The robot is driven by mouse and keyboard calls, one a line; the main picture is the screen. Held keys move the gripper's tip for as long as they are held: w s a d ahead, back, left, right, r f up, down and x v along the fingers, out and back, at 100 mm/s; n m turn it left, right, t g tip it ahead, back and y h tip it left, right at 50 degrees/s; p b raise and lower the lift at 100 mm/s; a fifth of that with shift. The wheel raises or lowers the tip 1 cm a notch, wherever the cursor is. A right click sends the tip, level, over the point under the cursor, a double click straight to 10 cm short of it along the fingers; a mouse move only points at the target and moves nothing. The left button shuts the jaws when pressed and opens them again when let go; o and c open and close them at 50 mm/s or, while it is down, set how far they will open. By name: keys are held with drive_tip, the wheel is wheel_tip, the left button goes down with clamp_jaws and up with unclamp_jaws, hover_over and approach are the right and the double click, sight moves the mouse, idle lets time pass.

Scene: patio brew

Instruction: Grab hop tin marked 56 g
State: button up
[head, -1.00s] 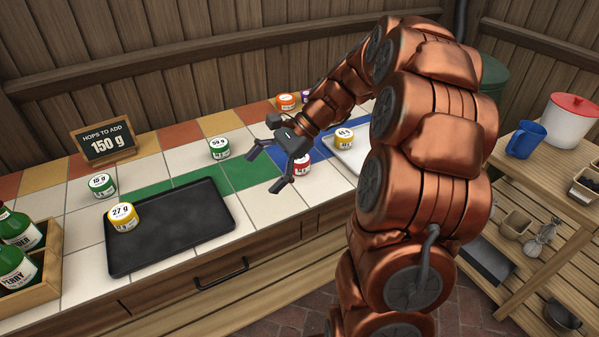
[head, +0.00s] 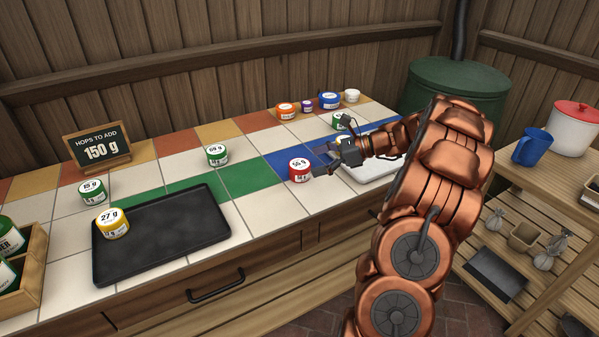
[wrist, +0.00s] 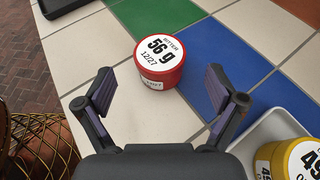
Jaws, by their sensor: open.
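The hop tin marked 56 g (wrist: 159,62) is red with a white lid label and stands upright on the tiles, at the edge of the blue band, in the wrist view. In the head view the same red tin (head: 299,170) stands just left of my gripper (head: 328,158). In the wrist view my gripper (wrist: 160,92) is open and empty, its two fingers apart on either side of the near side of the tin. The tin is ahead of the fingertips, roughly centred between them, and does not appear to be touched.
A white tray (head: 372,172) with a yellow tin (wrist: 290,160) lies right of the red tin. A black tray (head: 160,235) holds a yellow 27 g tin (head: 112,223). Green tins (head: 217,155) stand left, others at the back. A sign (head: 97,148) reads 150 g.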

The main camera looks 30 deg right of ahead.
sight(308, 164)
drive_tip(key=shift+f+x, duration=0.1)
drive_tip(key=shift+x, duration=1.25)
drive_tip(key=shift+f+x, duration=0.15)
drive_tip(key=shift+x, duration=1.25)
drive_tip(key=shift+s, duration=0.1)
drive_tip(key=c, duration=1.3)
drive_tip(key=shift+r, duration=0.1)
